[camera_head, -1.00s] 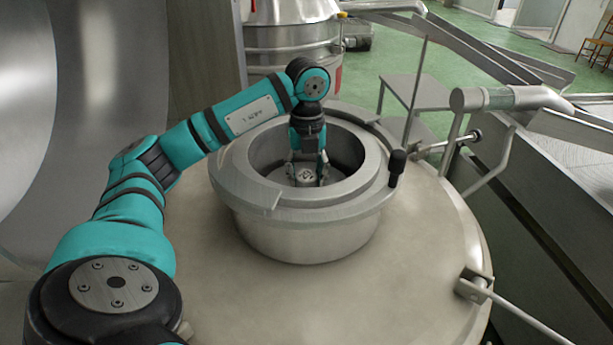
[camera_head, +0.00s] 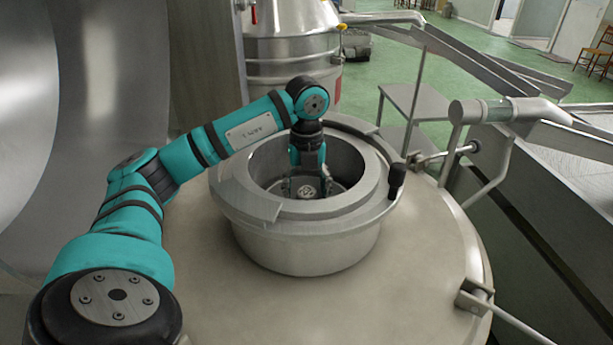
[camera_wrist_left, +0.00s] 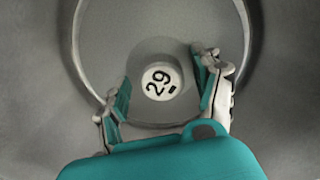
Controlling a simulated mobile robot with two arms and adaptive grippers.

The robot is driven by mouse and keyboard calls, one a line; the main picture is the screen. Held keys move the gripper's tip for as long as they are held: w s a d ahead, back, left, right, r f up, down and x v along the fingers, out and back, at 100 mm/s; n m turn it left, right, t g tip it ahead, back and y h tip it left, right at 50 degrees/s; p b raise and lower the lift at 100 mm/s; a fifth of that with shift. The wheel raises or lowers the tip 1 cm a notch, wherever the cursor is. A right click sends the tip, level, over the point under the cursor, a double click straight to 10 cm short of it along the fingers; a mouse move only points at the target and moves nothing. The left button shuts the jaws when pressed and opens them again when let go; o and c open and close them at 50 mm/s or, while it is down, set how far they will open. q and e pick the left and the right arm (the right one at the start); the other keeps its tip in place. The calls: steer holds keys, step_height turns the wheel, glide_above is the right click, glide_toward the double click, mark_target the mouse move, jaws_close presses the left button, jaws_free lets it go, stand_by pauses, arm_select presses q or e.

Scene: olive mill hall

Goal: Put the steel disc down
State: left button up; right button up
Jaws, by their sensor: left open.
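The steel disc (camera_wrist_left: 158,112) is a round grey piece with a white label reading "29". It lies flat, low inside the round metal well, between the fingers of my left gripper in the wrist view. It also shows small in the head view (camera_head: 306,191). My left gripper (camera_head: 307,188) points down into the well with its fingers open on either side of the disc. In the wrist view the fingers (camera_wrist_left: 166,92) stand apart from the disc's edge, with a gap on both sides. My right gripper is not in view.
The well has a thick raised metal rim (camera_head: 240,190) close around my left gripper. It stands on a broad round metal lid (camera_head: 420,260). A black knob (camera_head: 396,178) sticks up at the rim's right. A pipe (camera_head: 510,110) and sloped troughs lie further right.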

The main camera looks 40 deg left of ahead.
mark_target(307, 190)
arm_select(q)
step_height(307, 190, up, 4)
steer(key=shift+w+r+b, duration=0.1)
steer(key=shift+r+b, duration=0.15)
steer(key=shift+b, duration=0.25)
step_height(307, 190, up, 8)
steer(key=p, duration=0.2)
steer(key=shift+f, duration=0.25)
steer(key=shift+f, duration=0.1)
